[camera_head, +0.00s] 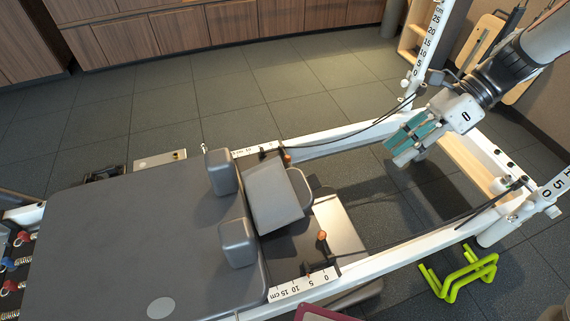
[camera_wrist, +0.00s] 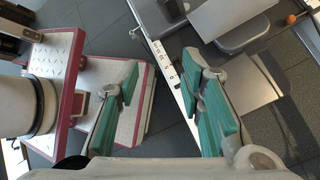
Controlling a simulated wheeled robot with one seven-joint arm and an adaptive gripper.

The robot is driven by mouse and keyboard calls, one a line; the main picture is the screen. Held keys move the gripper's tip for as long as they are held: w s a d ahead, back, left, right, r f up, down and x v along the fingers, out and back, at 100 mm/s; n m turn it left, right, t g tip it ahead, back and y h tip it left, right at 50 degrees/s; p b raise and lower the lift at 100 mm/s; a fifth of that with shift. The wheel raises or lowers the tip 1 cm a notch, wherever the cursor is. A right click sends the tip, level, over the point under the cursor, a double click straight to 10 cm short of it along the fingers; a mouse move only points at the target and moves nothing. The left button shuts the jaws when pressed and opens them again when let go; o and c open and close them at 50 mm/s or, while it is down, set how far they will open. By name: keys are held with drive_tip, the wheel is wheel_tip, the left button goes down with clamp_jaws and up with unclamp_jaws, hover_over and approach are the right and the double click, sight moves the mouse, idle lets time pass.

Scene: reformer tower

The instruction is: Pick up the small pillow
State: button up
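The small pillow (camera_head: 272,195) looks like a flat grey rectangular pad. It lies tilted over the headrest of the reformer carriage, beside the two shoulder rests. In the wrist view the pillow (camera_wrist: 232,15) is cut off by the top edge, right of my fingers. My gripper (camera_head: 397,148) has teal fingers and hangs above the reformer frame, well to the right of the pillow and apart from it. In the wrist view my gripper (camera_wrist: 160,65) is open, with nothing between the fingers.
Shoulder rests (camera_head: 222,172) (camera_head: 237,243) stand close left of the pillow. White rails (camera_head: 350,132) (camera_head: 400,256) run along both sides, with ropes above them. A lime-green stand (camera_head: 460,274) sits on the floor at the lower right. Open floor lies behind the reformer.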

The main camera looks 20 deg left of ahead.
drive_tip(key=w+a+f+m+g+y+b, duration=0.1)
drive_tip(key=w+a+f+m+y+b, duration=0.2)
drive_tip(key=f, duration=0.7)
drive_tip(key=w+f+m+y+b, duration=0.1)
drive_tip(key=f+m+b, duration=0.3)
drive_tip(key=f, duration=0.7)
drive_tip(key=w+a+f+m+g+y+b, duration=0.1)
drive_tip(key=w+a+f+m+y+b, duration=0.3)
drive_tip(key=f, duration=0.6)
drive_tip(key=s+a+f+m+h+b, duration=0.1)
drive_tip(key=s+a+f, duration=0.3)
drive_tip(key=s+a, duration=0.4)
drive_tip(key=shift+a+m+h+b, duration=0.3)
drive_tip(key=shift+a+h+b, duration=0.1)
drive_tip(key=shift+a+h, duration=0.15)
clamp_jaws()
